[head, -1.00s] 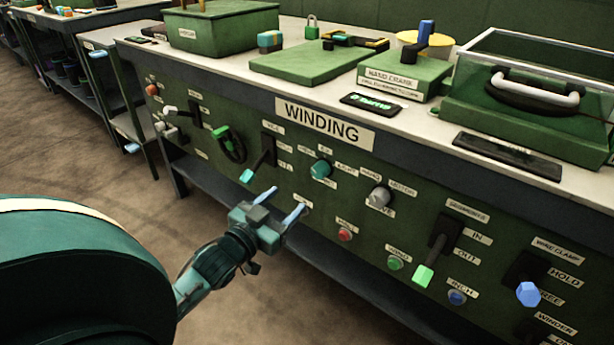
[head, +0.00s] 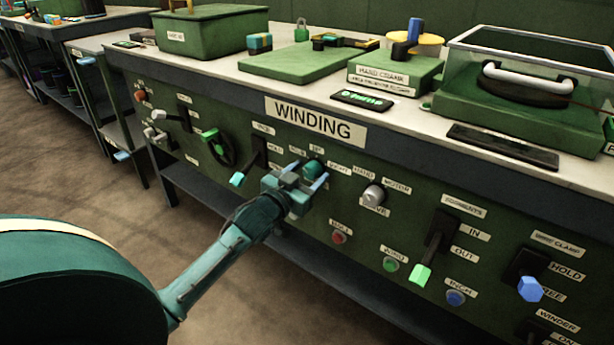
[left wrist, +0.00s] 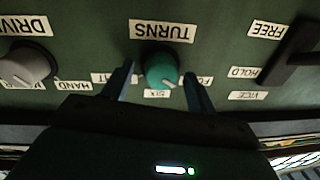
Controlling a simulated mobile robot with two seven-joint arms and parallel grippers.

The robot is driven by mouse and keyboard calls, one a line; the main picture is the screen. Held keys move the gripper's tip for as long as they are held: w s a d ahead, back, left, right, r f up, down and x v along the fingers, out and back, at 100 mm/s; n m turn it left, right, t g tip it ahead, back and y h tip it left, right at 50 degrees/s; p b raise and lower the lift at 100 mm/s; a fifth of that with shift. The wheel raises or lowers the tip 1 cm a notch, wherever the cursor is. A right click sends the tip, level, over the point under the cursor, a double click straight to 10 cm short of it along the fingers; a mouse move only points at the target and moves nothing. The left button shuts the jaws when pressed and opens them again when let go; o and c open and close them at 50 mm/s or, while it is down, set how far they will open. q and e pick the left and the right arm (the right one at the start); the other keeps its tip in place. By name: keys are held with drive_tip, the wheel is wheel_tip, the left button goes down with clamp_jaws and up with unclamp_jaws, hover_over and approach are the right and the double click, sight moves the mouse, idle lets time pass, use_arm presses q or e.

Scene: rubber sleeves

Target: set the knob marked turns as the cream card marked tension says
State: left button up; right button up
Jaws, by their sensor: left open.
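The teal turns knob (head: 313,168) is on the green front panel under the WINDING sign. In the left wrist view the same knob (left wrist: 162,70) sits by an upside-down TURNS label (left wrist: 161,31). A SIX label and two partly hidden labels surround it. I cannot tell where its pointer stands. My left gripper (head: 308,176) is open in front of the knob. In the left wrist view its fingers (left wrist: 158,90) are on either side of the knob, with gaps showing. I cannot make out a cream tension card. My right gripper is not in view.
A grey DRIVE knob (head: 373,194) is right of the turns knob. A teal-tipped lever (head: 238,179) is to its left. Red (head: 339,237) and green (head: 390,264) buttons sit lower down. A green-tipped lever (head: 421,275) juts out farther right.

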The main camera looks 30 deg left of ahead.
use_arm(q)
drive_tip(key=c, duration=1)
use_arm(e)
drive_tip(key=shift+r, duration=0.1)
use_arm(q)
drive_tip(key=shift+m+p, duration=0.75)
drive_tip(key=shift+m, duration=0.35)
drive_tip(key=shift+m+p, duration=0.35)
drive_tip(key=shift+m, duration=0.45)
drive_tip(key=m, duration=0.3)
drive_tip(key=shift+f+m+t+p, duration=0.1)
drive_tip(key=shift+m+t+p, duration=0.2)
drive_tip(key=shift+m+p, duration=0.1)
drive_tip(key=shift+m+h, duration=0.3)
drive_tip(key=shift+m, duration=1.4)
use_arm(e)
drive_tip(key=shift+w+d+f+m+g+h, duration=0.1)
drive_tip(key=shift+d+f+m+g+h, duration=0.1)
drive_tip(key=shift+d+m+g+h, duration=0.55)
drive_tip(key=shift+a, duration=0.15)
